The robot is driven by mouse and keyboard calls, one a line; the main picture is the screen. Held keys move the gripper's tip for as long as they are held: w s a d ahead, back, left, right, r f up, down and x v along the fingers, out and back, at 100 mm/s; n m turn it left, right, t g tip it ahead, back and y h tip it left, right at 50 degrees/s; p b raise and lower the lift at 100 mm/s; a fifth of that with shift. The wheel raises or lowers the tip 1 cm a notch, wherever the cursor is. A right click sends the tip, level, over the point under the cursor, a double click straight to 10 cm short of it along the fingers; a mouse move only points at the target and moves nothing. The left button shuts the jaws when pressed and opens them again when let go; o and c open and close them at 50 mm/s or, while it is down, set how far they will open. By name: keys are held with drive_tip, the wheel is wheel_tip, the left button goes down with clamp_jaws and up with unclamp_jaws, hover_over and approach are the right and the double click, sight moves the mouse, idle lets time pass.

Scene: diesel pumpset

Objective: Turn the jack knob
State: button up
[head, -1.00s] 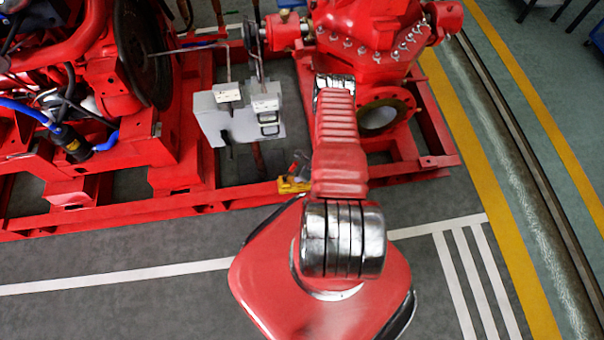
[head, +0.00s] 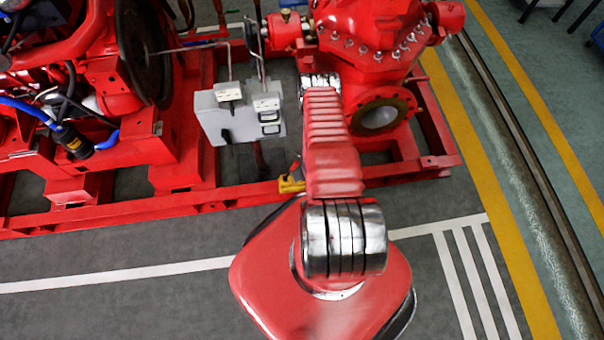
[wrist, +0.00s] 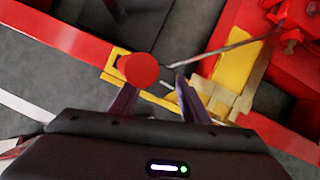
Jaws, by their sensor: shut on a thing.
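The jack is a yellow piece with a thin metal rod, on the red base frame. In the wrist view its yellow body (wrist: 232,62) is right of centre, and the rod runs up to the right. The jack knob (wrist: 138,69), a round red cap, sits at my gripper's fingertips, overlapping the left finger. My gripper (wrist: 155,90) is shut on the knob, with the fingers standing apart around it. In the head view the yellow jack (head: 291,186) shows just left of my forearm.
The red base frame (head: 230,198) runs across the front. A grey box (head: 240,112) with small gauges stands behind the jack. The red pump (head: 370,40) is at the back right and the engine (head: 70,90) at the left. The grey floor in front is clear.

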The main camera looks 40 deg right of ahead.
drive_tip(key=shift+w, duration=0.2)
drive_tip(key=o, duration=1.1)
drive_tip(key=shift+s, duration=0.1)
drive_tip(key=shift+c, duration=0.2)
drive_tip(key=shift+r, duration=0.2)
drive_tip(key=v, duration=1.3)
drive_tip(key=shift+s+r, duration=0.15)
drive_tip(key=shift+a, duration=0.15)
